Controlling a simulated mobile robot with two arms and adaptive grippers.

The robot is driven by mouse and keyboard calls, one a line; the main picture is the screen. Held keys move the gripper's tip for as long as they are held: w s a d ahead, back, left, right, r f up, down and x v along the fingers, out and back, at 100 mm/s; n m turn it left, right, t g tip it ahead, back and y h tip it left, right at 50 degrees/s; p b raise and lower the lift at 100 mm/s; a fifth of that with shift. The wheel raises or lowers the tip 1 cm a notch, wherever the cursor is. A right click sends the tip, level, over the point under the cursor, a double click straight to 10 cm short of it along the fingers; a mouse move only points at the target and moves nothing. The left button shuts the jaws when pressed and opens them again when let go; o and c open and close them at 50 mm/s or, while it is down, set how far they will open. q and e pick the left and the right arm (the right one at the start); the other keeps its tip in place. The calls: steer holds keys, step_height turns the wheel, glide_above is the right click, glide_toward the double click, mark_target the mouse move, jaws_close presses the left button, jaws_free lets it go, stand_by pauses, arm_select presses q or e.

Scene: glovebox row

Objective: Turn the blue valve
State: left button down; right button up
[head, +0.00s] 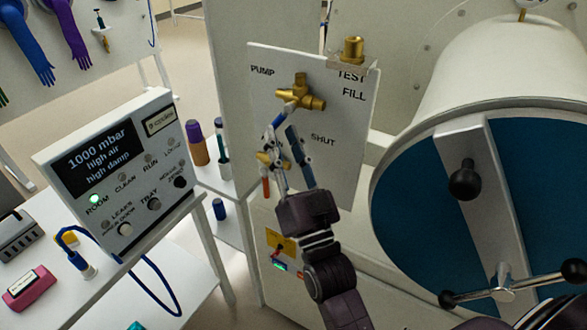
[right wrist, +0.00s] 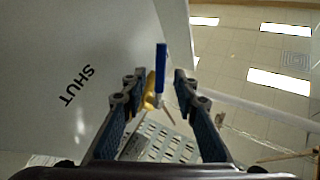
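The blue valve's lever (right wrist: 160,58) shows between my right fingers in the right wrist view, with yellow brass (right wrist: 150,88) beside it. In the head view the brass valve body (head: 303,95) is on the upper part of the white panel, and the blue lever (head: 278,119) slants down from it, partly hidden by my fingers. My right gripper (head: 281,135) is in front of the panel, just below the valve body. Its fingers are apart on either side of the lever, with a visible gap at the right finger. My left gripper is out of view.
A second brass valve with a red-orange handle (head: 266,187) hangs close by my right gripper's left side. A brass fitting (head: 353,50) tops the panel (head: 345,165). A round blue chamber door (head: 430,215) with black knobs is right; a display unit (head: 110,165) is left.

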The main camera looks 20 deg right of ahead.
steer(key=v, duration=0.8)
